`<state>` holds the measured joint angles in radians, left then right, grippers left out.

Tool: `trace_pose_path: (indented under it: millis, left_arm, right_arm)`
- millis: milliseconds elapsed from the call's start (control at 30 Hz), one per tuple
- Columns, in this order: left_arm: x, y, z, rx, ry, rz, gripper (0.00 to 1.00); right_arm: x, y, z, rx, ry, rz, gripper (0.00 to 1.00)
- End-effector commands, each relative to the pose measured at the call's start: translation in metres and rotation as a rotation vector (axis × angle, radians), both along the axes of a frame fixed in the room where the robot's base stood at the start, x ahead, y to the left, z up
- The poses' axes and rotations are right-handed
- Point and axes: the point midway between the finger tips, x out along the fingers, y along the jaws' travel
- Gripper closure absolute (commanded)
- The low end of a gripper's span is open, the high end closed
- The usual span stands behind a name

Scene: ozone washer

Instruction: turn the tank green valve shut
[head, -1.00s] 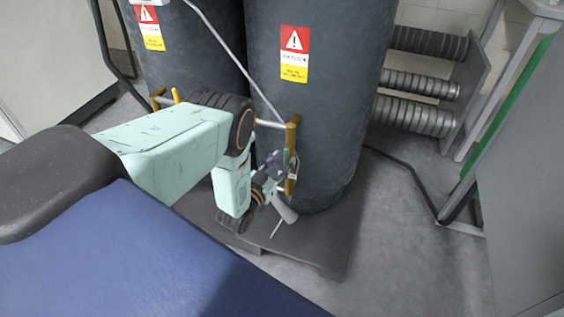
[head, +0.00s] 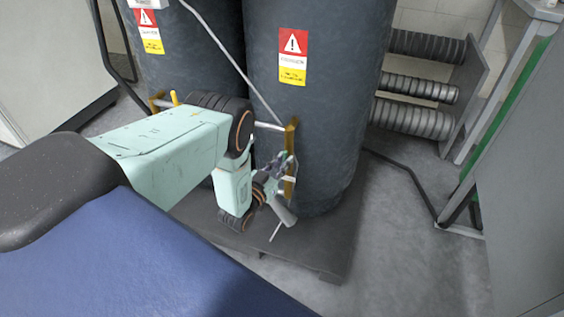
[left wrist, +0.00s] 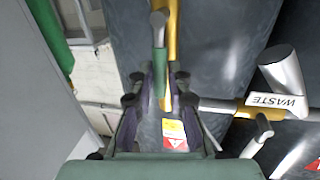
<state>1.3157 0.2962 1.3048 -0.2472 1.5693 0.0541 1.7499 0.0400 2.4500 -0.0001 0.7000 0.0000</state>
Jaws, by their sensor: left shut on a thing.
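My left gripper (head: 275,172) is low in front of the right-hand dark tank (head: 310,130), beside the brass pipe (head: 290,160). In the left wrist view, the gripper's fingers (left wrist: 158,100) are closed around the lower part of the green valve handle (left wrist: 159,62). The handle runs along the brass pipe (left wrist: 173,50) and has a grey rounded end toward the top. The handle cannot be made out clearly in the head view. My right gripper is not in view.
A second dark tank (head: 190,60) stands at the left. In the left wrist view, a fitting labelled WASTE (left wrist: 275,100) lies to the right of the gripper. The tanks stand on a dark pallet (head: 325,245). Ribbed grey pipes (head: 412,118) and clear floor (head: 410,265) are at the right.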

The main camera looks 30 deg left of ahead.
Motion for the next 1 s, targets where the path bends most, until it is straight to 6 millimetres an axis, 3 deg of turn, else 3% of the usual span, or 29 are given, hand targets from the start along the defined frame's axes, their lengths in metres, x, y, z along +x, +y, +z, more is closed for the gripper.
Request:
trace_pose_path:
  millis: [600,1000]
  left_arm:
    - [0.0,-0.001,-0.001,0.019,0.01,0.0,1.0]
    - [0.003,-0.015,-0.002,0.262,0.068,0.0,1.0]
  right_arm:
    - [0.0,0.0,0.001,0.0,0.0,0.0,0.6]
    - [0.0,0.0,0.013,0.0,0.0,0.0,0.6]
